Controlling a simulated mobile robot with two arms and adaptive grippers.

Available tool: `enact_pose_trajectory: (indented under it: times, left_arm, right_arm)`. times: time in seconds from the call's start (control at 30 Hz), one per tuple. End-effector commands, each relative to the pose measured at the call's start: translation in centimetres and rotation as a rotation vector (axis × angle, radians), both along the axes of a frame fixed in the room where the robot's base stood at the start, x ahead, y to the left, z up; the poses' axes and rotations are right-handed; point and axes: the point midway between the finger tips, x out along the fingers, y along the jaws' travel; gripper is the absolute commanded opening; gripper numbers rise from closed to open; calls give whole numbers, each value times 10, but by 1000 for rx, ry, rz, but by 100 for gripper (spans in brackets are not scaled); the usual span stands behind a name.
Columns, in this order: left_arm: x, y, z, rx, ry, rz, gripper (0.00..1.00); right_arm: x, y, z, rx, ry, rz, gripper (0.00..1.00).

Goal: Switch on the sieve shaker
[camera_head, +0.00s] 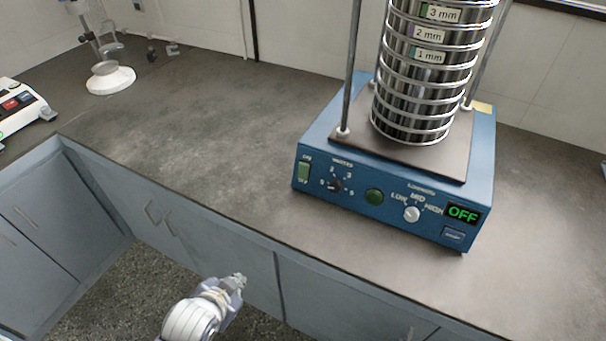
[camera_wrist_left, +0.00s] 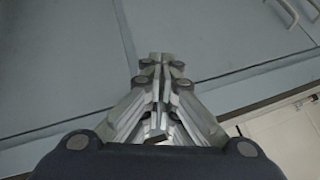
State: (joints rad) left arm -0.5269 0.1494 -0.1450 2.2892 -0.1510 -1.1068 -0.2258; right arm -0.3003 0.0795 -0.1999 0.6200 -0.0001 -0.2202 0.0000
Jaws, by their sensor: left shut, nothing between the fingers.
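The sieve shaker (camera_head: 391,205) is a blue box on the worktop, with a stack of round metal sieves (camera_head: 420,75) on its top plate. Its front panel has a green rocker switch (camera_head: 304,171) at the left, a minutes dial (camera_head: 335,186), a round green button (camera_head: 374,196), an amplitude knob (camera_head: 411,214) and a display (camera_head: 463,213) reading OFF in green. My left gripper (camera_head: 238,280) is in front of the cabinets, below and left of the shaker, touching nothing. In the left wrist view its fingers (camera_wrist_left: 161,62) are closed together and empty. My right gripper is not in view.
The dark worktop (camera_head: 200,130) is clear to the left of the shaker. A white-based stand (camera_head: 110,79) and a white device with coloured buttons (camera_head: 20,108) are at the far left. Blue-grey cabinets (camera_head: 225,262) with handles run below the worktop's front edge.

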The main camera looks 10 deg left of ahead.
Motion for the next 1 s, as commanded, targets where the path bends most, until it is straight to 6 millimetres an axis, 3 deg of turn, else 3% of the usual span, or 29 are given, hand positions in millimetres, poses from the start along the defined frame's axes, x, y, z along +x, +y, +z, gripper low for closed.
enact_pose_trajectory:
  times: [0.2,0.4,0.7,1.0]
  left_arm:
    - [61,-1,52,270,-324,-249,0]
    - [93,-20,90,514,-572,-458,0]
    - [107,-60,125,802,-854,-701,0]
    - [106,-74,133,882,-939,-770,0]
  right_arm:
    - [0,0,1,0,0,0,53]
    - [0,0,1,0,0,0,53]
    - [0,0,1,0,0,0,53]
    - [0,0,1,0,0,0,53]
